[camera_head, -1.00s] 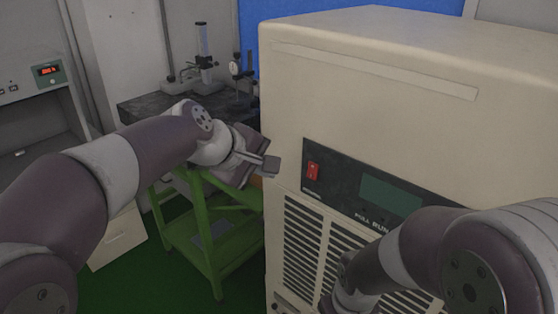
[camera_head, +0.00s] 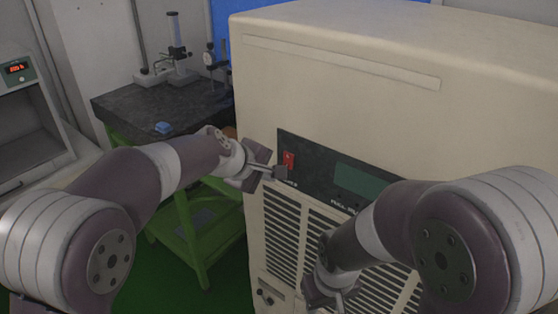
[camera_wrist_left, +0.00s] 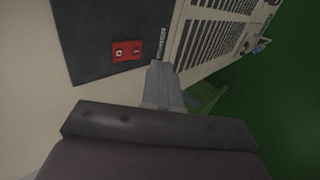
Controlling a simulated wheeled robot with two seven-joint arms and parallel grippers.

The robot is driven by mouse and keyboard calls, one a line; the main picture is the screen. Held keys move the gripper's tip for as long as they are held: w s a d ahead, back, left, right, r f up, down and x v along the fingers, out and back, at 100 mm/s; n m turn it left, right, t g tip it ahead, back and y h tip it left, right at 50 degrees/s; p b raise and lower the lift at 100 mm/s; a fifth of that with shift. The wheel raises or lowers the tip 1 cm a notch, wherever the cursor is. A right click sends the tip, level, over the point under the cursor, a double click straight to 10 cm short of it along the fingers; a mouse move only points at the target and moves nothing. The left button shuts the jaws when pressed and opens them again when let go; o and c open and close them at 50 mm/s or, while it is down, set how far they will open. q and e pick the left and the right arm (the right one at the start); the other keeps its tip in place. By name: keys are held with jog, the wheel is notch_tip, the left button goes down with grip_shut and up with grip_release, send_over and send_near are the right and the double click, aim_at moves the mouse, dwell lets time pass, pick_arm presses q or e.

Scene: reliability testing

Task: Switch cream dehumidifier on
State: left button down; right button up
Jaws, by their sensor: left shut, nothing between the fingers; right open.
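The cream dehumidifier (camera_head: 340,106) is a large box on the right in the head view. Its dark front panel (camera_head: 316,160) holds a red rocker switch (camera_head: 288,160) and a greenish display (camera_head: 358,181). The switch also shows in the left wrist view (camera_wrist_left: 126,51), with marks on its two halves. My left gripper (camera_head: 279,173) is shut and empty, its tips just below and left of the switch in the head view. In the left wrist view its fingers (camera_wrist_left: 160,75) are right of the switch; contact cannot be told. My right gripper (camera_head: 340,299) is open low before the vents, partly hidden by its arm.
A green-framed table (camera_head: 185,222) with a dark top stands left of the dehumidifier, bearing gauge stands (camera_head: 178,50) and a small blue item (camera_head: 162,127). A cabinet with a red digital readout (camera_head: 17,68) is at the far left. Green floor is clear below.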

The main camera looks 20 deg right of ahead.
aim_at(288, 160)
pick_arm(q)
jog(key=w+d+p, duration=0.2)
jog(key=d, duration=0.1)
jog(key=shift+f, duration=0.15)
jog(key=shift+w+d+f, duration=0.1)
jog(key=shift+w, duration=0.05)
jog(key=f+b, duration=0.1)
jog(key=b, duration=0.2)
jog(key=shift+d+f, duration=0.1)
jog(key=shift+w+r+p, duration=0.1)
jog(key=shift+r+p, duration=0.45)
jog(key=shift+r, duration=0.15)
